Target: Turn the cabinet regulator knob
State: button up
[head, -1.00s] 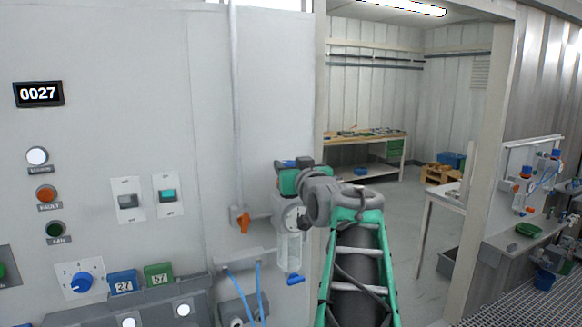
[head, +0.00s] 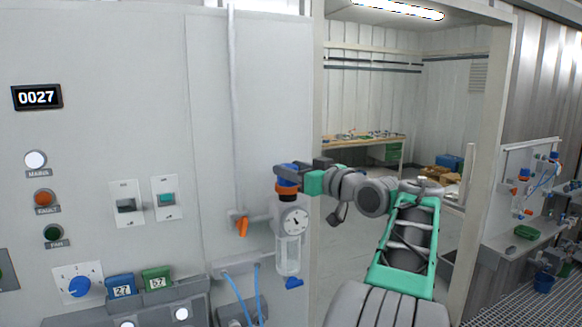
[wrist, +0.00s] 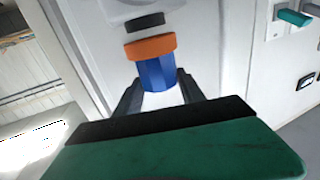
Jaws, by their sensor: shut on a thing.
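The regulator knob (head: 289,169) is blue with an orange ring (head: 287,189) beneath it. It tops the cabinet regulator, which has a round gauge (head: 295,220) and a clear bowl (head: 288,256). In the wrist view the blue knob (wrist: 158,75) and orange ring show between my fingers. My gripper (wrist: 160,92) is shut on the knob, a finger on each side. In the head view my gripper (head: 291,172) reaches the knob from the right, and part of the knob is hidden behind it.
An orange valve handle (head: 243,227) and grey pipe are left of the regulator. A blue handle (head: 293,283) sits beneath the bowl. Blue hoses (head: 258,285) hang below. The cabinet face has switches and lamps. An open doorway with a workbench (head: 362,140) is to the right.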

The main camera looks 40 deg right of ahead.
jog(key=shift+n+y+p, duration=0.4)
jog(key=shift+n+y, duration=0.2)
jog(key=shift+y, duration=0.3)
jog(key=o, duration=1.4)
jog(key=shift+s, duration=0.1)
